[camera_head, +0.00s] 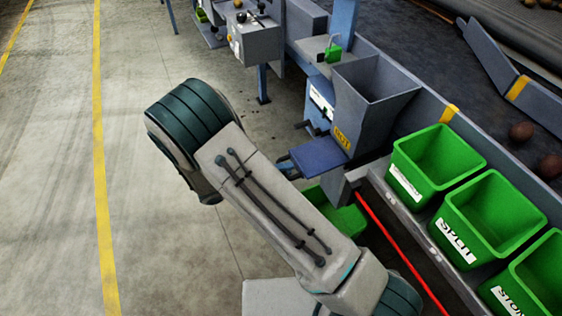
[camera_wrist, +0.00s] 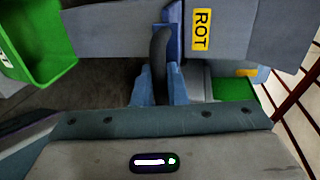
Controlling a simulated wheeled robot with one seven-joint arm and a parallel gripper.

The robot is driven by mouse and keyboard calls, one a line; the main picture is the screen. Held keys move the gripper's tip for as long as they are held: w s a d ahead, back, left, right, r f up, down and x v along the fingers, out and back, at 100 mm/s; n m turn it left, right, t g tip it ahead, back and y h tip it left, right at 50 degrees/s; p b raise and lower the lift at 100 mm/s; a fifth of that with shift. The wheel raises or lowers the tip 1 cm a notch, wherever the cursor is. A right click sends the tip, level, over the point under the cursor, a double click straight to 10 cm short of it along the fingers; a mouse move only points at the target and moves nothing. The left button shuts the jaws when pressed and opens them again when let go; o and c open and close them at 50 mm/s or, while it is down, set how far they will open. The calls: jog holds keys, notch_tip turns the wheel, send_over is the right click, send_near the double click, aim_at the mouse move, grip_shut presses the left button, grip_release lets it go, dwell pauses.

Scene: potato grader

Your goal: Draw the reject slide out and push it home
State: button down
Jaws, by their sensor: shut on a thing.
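The reject slide (camera_head: 318,155) is a flat blue plate in the head view, sticking out from under the grey hopper (camera_head: 370,105) marked ROT. In the wrist view the slide (camera_wrist: 174,28) shows nearly edge-on, beside the yellow ROT label (camera_wrist: 201,30). A dark upright handle (camera_wrist: 160,50) stands at its near end. My gripper (camera_wrist: 160,88) is shut on this handle, with one blue finger on each side. In the head view my arm hides most of the gripper. How far the slide is drawn out is hard to judge.
A green bin (camera_head: 345,218) sits low below the slide, partly behind my arm. Several green crates (camera_head: 437,158) stand in a row at the right. A grey control box (camera_head: 255,42) stands beyond the hopper. The floor on the left is clear, with a yellow line (camera_head: 100,160).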

jog(key=shift+s+a, duration=0.1)
jog(key=shift+a, duration=0.05)
jog(key=c, duration=1.5)
grip_release()
jog(key=shift+a, duration=0.2)
jog(key=shift+c, duration=0.2)
jog(key=shift+d, duration=0.1)
jog(key=v, duration=1.4)
jog(key=shift+p, duration=0.45)
jog(key=shift+o, duration=0.4)
jog(key=shift+d, duration=0.1)
